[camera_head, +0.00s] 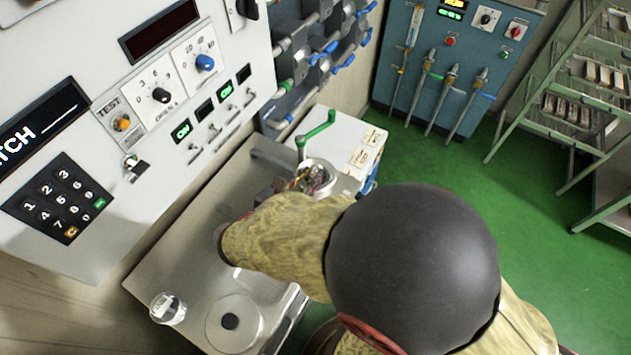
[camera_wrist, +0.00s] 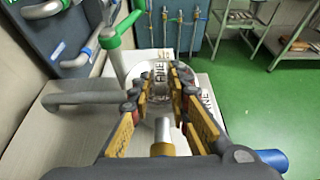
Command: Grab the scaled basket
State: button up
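My gripper (camera_wrist: 161,78) points down over a white machine top, its two yellow-padded fingers apart with a gap between them. A round, pale, clear-looking vessel (camera_wrist: 158,68) shows beyond and between the fingertips; I cannot tell whether they touch it. In the head view my gripper (camera_head: 312,182) is partly hidden by my arm and overlaps a round metallic rim (camera_head: 322,166). No basket is clearly recognisable; this round vessel may be it. A small clear cup with white marks (camera_head: 168,308) stands at the lower left of the steel bench, away from my gripper.
A green-handled pipe (camera_head: 302,148) rises close beside my gripper. The steel bench (camera_head: 190,262) has a round plate at its front. A control panel (camera_head: 150,110) stands at left, a blue valve cabinet (camera_head: 450,60) behind, and shelves (camera_head: 590,90) at right. Green floor (camera_head: 540,220) is clear.

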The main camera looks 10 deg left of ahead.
jog(key=shift+w, duration=0.1)
jog(key=shift+c, duration=1.2)
grip_shut()
